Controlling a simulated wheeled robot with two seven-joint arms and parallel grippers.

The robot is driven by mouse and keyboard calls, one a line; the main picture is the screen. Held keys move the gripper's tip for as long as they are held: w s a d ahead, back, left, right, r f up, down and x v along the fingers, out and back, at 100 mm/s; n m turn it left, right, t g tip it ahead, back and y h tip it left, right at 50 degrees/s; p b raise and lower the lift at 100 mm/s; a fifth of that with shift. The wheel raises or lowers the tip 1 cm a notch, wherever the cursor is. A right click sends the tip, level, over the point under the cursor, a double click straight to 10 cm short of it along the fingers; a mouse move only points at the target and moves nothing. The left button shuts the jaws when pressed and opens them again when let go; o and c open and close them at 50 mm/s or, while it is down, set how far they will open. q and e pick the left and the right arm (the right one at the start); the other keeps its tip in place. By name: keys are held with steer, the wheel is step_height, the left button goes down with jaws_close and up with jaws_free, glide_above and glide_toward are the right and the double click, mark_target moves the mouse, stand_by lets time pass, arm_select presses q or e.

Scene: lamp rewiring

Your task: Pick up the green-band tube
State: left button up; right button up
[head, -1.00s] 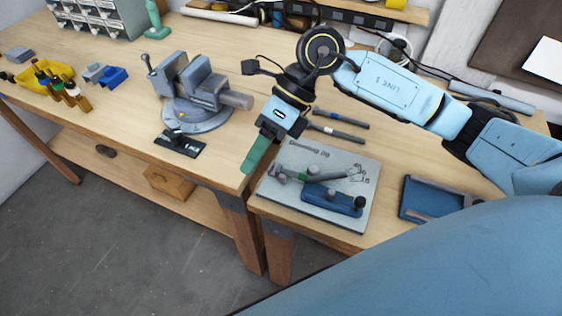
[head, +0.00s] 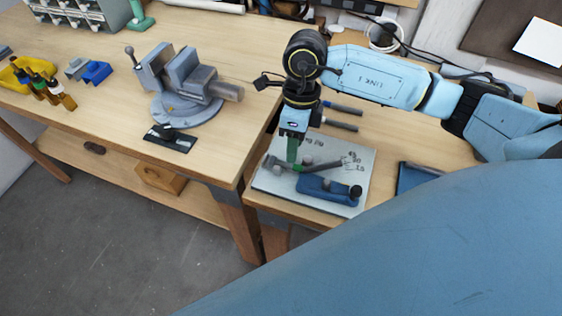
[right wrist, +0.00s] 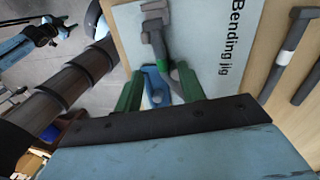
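The green-band tube (right wrist: 158,48), grey with a green band, lies on the bending jig plate (right wrist: 214,50) in the right wrist view. In the head view it lies across the jig (head: 336,195), partly hidden by my right gripper (head: 293,150). That gripper points down over the tube. In the right wrist view, the green fingers of my right gripper (right wrist: 160,88) are apart, with the tube's banded part showing beyond the gap between them. I see no grip on it.
A blue block (head: 325,190) sits on the jig beside the tube. Two dark tubes (head: 340,124) lie behind the jig. A blue tray (head: 415,176) is at its right. A vise (head: 186,88) stands on the left bench, with a black plate (head: 170,138) in front.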

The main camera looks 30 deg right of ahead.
mark_target(289, 166)
steer(key=f, duration=0.2)
steer(key=a+f, duration=0.1)
steer(key=f, duration=0.1)
steer(key=shift+s+f, duration=0.15)
steer(key=shift+f, duration=0.25)
jaws_close()
